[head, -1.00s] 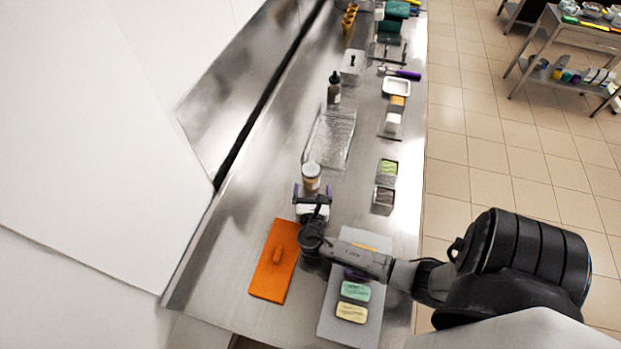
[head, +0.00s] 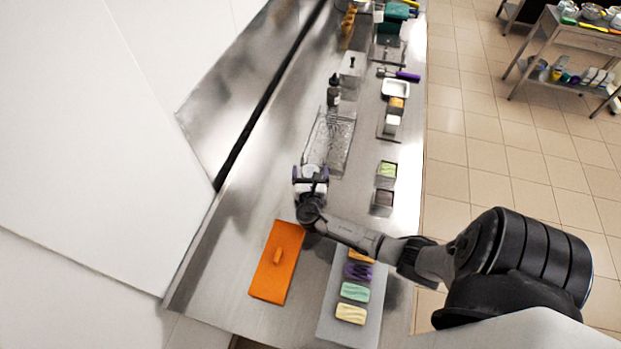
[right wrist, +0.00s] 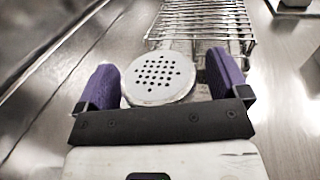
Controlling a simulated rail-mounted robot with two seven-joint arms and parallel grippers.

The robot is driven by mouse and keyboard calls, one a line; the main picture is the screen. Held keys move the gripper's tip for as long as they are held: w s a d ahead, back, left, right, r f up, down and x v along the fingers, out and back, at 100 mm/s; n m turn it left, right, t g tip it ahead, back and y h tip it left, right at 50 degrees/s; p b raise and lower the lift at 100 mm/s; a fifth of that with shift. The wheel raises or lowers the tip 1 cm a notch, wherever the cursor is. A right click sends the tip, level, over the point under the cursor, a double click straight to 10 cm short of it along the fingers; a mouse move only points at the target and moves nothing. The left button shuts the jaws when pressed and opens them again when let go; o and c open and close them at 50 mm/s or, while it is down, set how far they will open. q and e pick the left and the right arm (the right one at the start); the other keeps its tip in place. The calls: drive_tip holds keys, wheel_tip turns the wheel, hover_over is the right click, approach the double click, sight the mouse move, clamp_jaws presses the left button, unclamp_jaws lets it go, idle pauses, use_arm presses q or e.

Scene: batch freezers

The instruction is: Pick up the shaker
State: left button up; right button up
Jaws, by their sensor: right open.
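The shaker (right wrist: 158,80) shows in the right wrist view as a round white lid with dark holes, standing between the two purple fingers. In the head view the shaker (head: 311,170) is mostly covered by my right gripper (head: 310,176); only its pale top shows. My right gripper, also in the right wrist view (right wrist: 165,82), is open around the shaker. The left finger looks close to the lid, and there is a gap on the right side. The shaker's body is hidden below its lid. My left gripper is not in view.
A wire rack (head: 339,143) lies just beyond the shaker. A dark bottle (head: 333,93) stands farther back. An orange board (head: 266,282) and a grey tray with coloured blocks (head: 330,325) lie nearer. Small containers (head: 382,203) line the right edge.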

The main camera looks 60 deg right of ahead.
drive_tip(key=c, duration=1)
drive_tip(key=shift+r, duration=0.15)
wheel_tip(320, 180, up, 4)
drive_tip(key=shift+r+p, duration=0.15)
drive_tip(key=shift+p, duration=0.15)
drive_tip(key=s+r, duration=0.2)
drive_tip(key=s, duration=0.2)
drive_tip(key=s+r, duration=0.2)
drive_tip(key=s, duration=0.1)
drive_tip(key=s+r, duration=0.2)
drive_tip(key=s, duration=0.2)
drive_tip(key=shift+s+d+r+p, duration=0.15)
drive_tip(key=shift+s+r+p, duration=0.1)
drive_tip(key=shift+s+p, duration=0.1)
